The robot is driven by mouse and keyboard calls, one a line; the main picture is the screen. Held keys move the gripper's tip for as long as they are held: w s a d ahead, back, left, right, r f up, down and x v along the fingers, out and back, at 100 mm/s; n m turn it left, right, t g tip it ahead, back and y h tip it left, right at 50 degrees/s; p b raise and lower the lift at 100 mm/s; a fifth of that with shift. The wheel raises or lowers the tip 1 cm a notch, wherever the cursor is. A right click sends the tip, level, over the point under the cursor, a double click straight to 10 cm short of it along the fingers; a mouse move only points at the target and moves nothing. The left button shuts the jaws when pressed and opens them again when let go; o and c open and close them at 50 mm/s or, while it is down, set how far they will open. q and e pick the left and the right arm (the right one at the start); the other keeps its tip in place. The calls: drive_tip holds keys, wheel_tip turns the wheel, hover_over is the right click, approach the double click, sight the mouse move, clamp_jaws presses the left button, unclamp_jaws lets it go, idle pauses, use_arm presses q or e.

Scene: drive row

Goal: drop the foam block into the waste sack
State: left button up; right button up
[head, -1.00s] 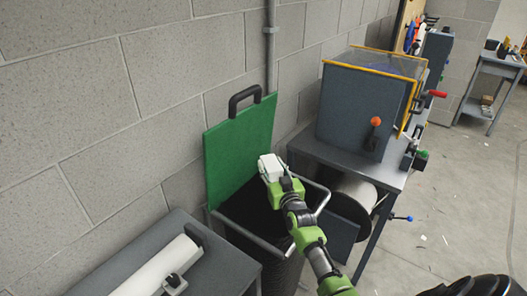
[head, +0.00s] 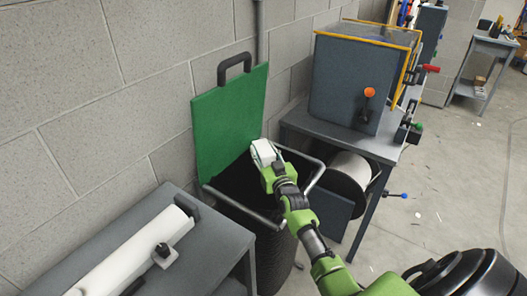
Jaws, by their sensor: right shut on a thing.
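The waste sack (head: 267,262) is a dark, ribbed bag hung under a grey metal tube rim, with its green lid (head: 225,118) standing open against the wall. My right gripper (head: 264,158) is shut on the white foam block (head: 263,150). It holds the block above the sack's mouth, toward the far side, close to the lid in the picture. The fingertips are mostly hidden by the gripper body and the block. The inside of the sack is dark. My left gripper is not in view.
A grey bench with a white roll (head: 135,252) stands left of the sack. Right of it is a table (head: 340,142) with a blue-grey machine (head: 352,82), a spool (head: 350,180) below and protruding levers. A block wall is behind; open floor (head: 435,190) lies right.

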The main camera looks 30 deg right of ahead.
sight(263, 148)
drive_tip(key=o, duration=1)
wheel_tip(263, 148, up, 10)
